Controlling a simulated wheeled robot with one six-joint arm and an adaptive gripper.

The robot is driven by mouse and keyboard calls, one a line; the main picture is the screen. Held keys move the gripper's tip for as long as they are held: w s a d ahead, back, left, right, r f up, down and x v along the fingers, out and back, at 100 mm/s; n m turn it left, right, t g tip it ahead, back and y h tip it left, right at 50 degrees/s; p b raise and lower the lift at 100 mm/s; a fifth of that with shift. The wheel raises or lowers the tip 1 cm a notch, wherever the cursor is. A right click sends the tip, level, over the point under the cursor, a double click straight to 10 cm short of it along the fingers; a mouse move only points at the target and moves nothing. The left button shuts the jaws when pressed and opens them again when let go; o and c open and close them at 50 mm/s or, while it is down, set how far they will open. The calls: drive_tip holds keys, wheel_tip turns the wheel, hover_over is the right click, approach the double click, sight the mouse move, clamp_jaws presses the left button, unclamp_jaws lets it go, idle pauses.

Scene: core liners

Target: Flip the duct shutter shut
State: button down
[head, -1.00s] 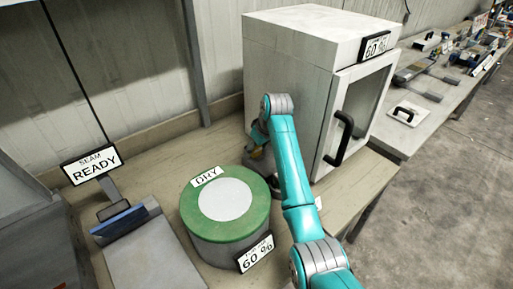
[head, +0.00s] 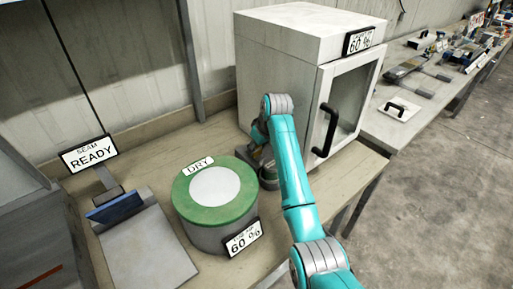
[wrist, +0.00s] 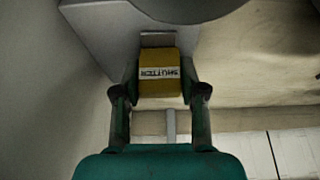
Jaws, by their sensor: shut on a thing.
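The shutter's yellow block, labelled SHUTTER, shows in the wrist view (wrist: 159,78). My gripper (wrist: 159,95) has one finger on each side of the block and is shut on it. A grey metal tab (wrist: 158,40) sits just beyond the block, against a pale grey surface with a round edge. In the head view my arm reaches down between the green-topped drum and the white cabinet, and it hides most of the gripper and the shutter. I cannot tell the shutter's angle.
The green-topped drum (head: 212,231) with a DRY label stands left of my arm. The white cabinet (head: 285,65) with a black handle stands close on the right. A SEAM READY sign (head: 90,155) and a flat grey device (head: 150,255) are at the left.

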drive_tip(key=shift+s+f, duration=0.1)
drive_tip(key=c, duration=0.6)
unclamp_jaws()
drive_tip(key=shift+d, duration=0.1)
drive_tip(key=shift+c, duration=0.2)
drive_tip(key=shift+s+d+r, duration=0.1)
drive_tip(key=shift+r, duration=0.5)
drive_tip(key=v, duration=1.1)
